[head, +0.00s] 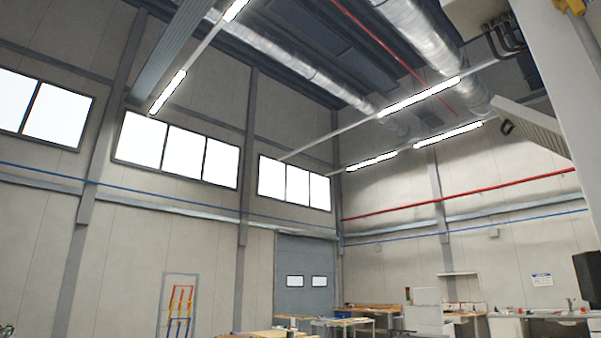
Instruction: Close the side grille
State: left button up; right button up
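A light panel with slats along its lower face, which looks like the side grille (537,128), juts out from the large white machine at the upper right. It is tilted and stands out from the machine's body, so it appears open. A dark handle (507,127) sits at its left end. Its right end is hidden behind a white upright of the machine. Neither of my grippers is in view.
The white machine upright (572,75) fills the right edge. Workbenches (345,322) and white cabinets (508,327) stand far off along the bottom. A grey door (303,262) is in the back wall. The middle of the view is open hall space.

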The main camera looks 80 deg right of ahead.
aim_at(545, 130)
jog(key=z, duration=3.65)
jog(key=i+j+z, duration=0.4)
jog(key=j+z, duration=0.2)
